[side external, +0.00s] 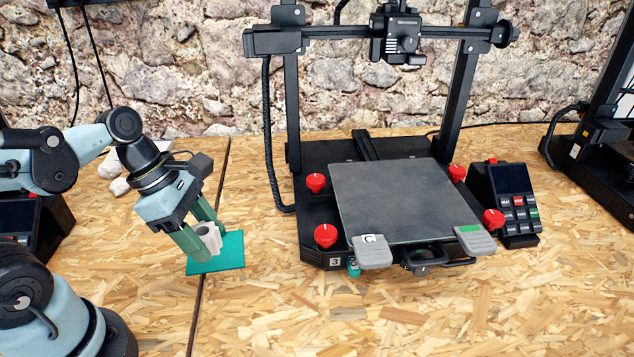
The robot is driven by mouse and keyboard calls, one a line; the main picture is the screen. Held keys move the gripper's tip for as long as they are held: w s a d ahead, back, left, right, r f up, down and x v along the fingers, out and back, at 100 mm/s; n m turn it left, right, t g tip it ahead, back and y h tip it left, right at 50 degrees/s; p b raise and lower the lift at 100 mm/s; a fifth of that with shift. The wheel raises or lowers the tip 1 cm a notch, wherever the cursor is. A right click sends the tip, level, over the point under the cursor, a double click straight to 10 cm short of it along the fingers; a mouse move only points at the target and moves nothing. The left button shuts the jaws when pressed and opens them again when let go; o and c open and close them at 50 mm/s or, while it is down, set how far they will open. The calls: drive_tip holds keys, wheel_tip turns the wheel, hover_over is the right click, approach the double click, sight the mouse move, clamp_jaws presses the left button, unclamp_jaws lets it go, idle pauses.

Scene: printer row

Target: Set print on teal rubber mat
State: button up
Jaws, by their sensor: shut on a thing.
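The print (209,236) is a small pale grey-white piece with a ridged side and a dark round hole in its top. My gripper (201,240) is shut on it, with one green finger on each side. The teal rubber mat (228,254) lies flat on the wooden table, and the print is over it. The print's lower edge is partly hidden by the near finger, so I cannot tell whether it touches the mat.
A black 3D printer (322,215) with a dark bed plate (395,195) and red knobs stands right of the mat. A control panel (508,205) sits beside it. White lumps (118,172) lie behind my arm. The table's front is clear.

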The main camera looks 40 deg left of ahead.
sight(198, 225)
drive_tip(key=w+a+f, duration=0.1)
drive_tip(key=a, duration=0.1)
drive_tip(key=w+a+f, duration=0.1)
drive_tip(key=a+f, duration=0.2)
drive_tip(key=a, duration=0.1)
drive_tip(key=shift+w+a+f, duration=0.2)
drive_tip(key=shift+w+a, duration=0.1)
drive_tip(key=shift+w, duration=0.1)
drive_tip(key=shift+f, duration=1.95)
drive_tip(key=shift+f, duration=0.15)
drive_tip(key=o, duration=0.7)
